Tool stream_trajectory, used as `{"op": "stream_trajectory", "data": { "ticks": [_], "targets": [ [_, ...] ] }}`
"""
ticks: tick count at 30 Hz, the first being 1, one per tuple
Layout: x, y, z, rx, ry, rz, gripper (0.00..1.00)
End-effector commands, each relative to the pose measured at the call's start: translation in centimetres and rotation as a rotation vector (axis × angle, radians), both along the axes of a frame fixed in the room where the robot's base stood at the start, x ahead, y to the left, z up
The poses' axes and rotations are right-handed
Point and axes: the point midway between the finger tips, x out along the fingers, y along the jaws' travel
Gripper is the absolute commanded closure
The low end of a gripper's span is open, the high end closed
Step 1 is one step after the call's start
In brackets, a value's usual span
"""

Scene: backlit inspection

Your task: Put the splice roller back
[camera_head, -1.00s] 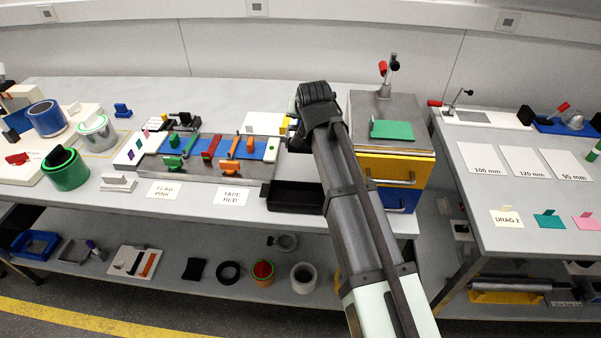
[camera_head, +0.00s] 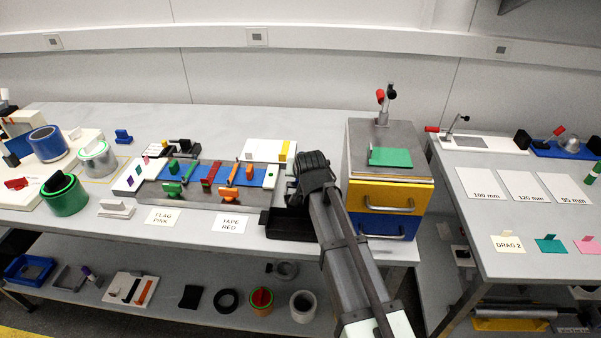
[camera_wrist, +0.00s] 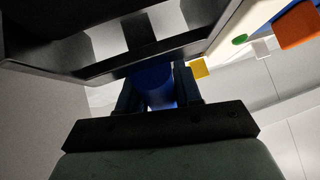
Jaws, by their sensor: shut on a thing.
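My gripper (camera_wrist: 157,88) is shut on a blue piece (camera_wrist: 158,82), which shows between the two dark fingers in the wrist view. I take this piece to be the splice roller; only part of it shows. In the head view my gripper (camera_head: 297,198) is low over the black tray (camera_head: 283,231) at the front edge of the bench, and my wrist hides the held piece. In the wrist view a dark frame with a grey inside (camera_wrist: 95,68) lies just beyond the fingertips. I cannot tell whether the piece touches it.
Left of the tray is a grey fixture plate (camera_head: 195,201) with coloured clips on a blue strip. A drawer unit (camera_head: 385,195) with yellow and blue fronts stands close on the right. Label cards (camera_head: 232,223) lie near the front edge. A shelf runs below.

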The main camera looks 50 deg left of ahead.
Motion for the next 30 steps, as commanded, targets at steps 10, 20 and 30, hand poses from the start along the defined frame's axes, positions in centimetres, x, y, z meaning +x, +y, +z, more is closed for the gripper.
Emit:
{"op": "stream_trajectory", "data": {
  "ticks": [10, 20, 30],
  "targets": [
    [0.0, 0.01, -0.4, 0.001, -0.001, 0.0, 0.96],
    [0.01, 0.01, -0.55, 0.0, 0.0, 0.0, 0.42],
    [0.01, 0.02, -0.26, 0.001, -0.001, 0.0, 0.41]
  ]
}}
